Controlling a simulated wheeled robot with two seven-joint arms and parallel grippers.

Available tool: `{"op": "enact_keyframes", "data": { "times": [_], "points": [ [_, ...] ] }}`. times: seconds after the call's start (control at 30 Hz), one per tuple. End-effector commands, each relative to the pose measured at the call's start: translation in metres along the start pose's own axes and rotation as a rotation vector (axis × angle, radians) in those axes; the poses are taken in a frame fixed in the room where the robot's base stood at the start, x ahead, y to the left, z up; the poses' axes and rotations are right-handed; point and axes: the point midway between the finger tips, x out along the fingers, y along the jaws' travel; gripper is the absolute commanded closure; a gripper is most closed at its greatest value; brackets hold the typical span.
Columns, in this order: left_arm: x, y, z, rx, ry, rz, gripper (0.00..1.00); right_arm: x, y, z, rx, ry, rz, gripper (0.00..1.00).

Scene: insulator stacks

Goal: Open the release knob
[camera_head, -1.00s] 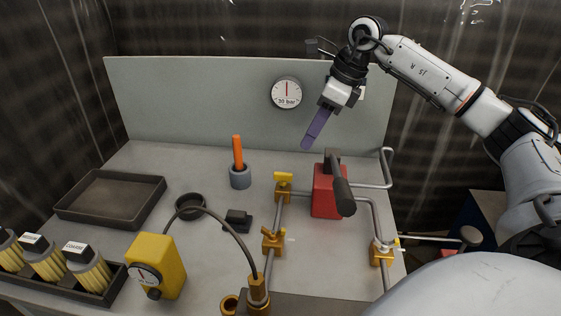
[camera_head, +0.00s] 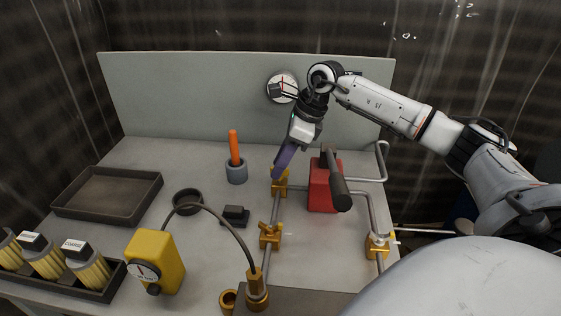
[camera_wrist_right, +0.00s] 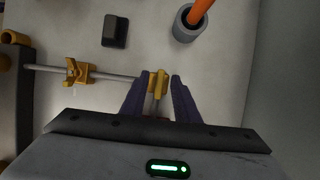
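Several yellow valve fittings sit on the grey pipework; no label marks one as the release knob. The far yellow knob (camera_head: 279,185) is at the top of the left pipe, partly hidden by my right gripper in the head view. My right gripper (camera_head: 279,172) points down at this knob. In the right wrist view, the purple fingers (camera_wrist_right: 158,84) are apart, one on each side of the yellow knob (camera_wrist_right: 157,82). I see gaps between fingers and knob, though contact lower down cannot be told. My left gripper is not in view.
A red pump block (camera_head: 321,190) with a dark lever (camera_head: 336,178) stands just right of my gripper. A grey cup (camera_head: 236,172) with an orange handle (camera_head: 234,146) is to its left. A middle fitting (camera_head: 270,236), a yellow gauge box (camera_head: 157,260) and an empty tray (camera_head: 74,212) are nearer.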

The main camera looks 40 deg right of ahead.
Motion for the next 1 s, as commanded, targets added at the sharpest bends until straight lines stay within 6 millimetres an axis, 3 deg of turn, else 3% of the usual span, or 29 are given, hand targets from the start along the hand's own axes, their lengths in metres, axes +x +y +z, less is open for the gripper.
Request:
{"op": "enact_keyframes", "data": {
  "times": [0.2, 0.37, 0.4, 0.73, 1.0],
  "points": [
    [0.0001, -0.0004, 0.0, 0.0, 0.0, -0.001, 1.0, 0.0004, -0.0001, -0.0002, 0.0, 0.0, 0.0, 0.72],
    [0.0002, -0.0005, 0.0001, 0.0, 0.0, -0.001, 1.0, 0.0002, -0.0001, -0.0002, 0.001, 0.0, 0.0, 0.99],
    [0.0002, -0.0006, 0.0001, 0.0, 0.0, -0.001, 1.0, 0.0001, -0.0001, -0.0002, 0.001, 0.0, 0.0, 1.0],
    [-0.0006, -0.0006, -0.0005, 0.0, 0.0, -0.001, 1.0, -0.0006, -0.0002, 0.0002, -0.025, 0.0, 0.012, 1.0],
    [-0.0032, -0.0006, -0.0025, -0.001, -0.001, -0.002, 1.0, -0.0015, -0.001, 0.0014, -0.16, -0.002, 0.069, 1.0]
  ]
}}
